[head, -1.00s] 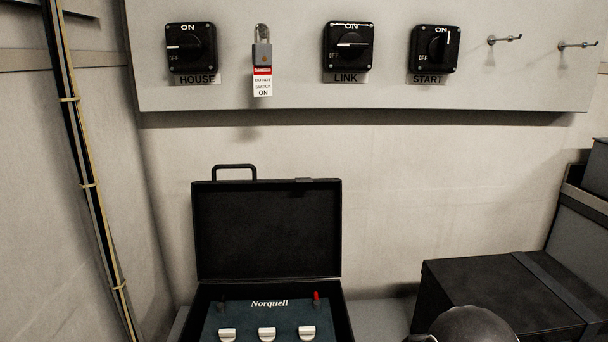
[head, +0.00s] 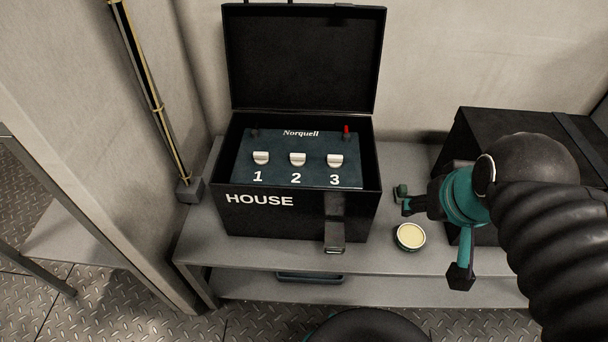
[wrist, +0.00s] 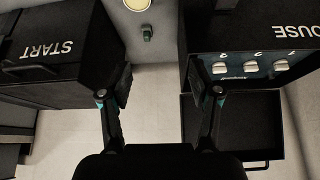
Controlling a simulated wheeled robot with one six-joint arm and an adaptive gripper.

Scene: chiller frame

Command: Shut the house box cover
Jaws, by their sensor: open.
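The house box (head: 225,215) is a black case marked HOUSE on a grey bench. Its cover (head: 303,60) stands open, upright at the back near the wall. Inside is a dark panel (head: 315,142) with three white knobs numbered 1 to 3. A latch (head: 334,225) hangs on the box front. In the upside-down wrist view the house box (wrist: 262,30) is at the right and its open cover (wrist: 240,125) below it. My gripper (head: 437,240) is open and empty, right of the house box; its spread fingers (wrist: 160,88) show in the wrist view.
Another black box (head: 480,125), marked START in the wrist view (wrist: 70,40), stands right of my gripper. A round tin (head: 410,236) with pale contents and a small green object (head: 401,191) lie on the bench between the boxes. A conduit (head: 150,90) runs down the left wall.

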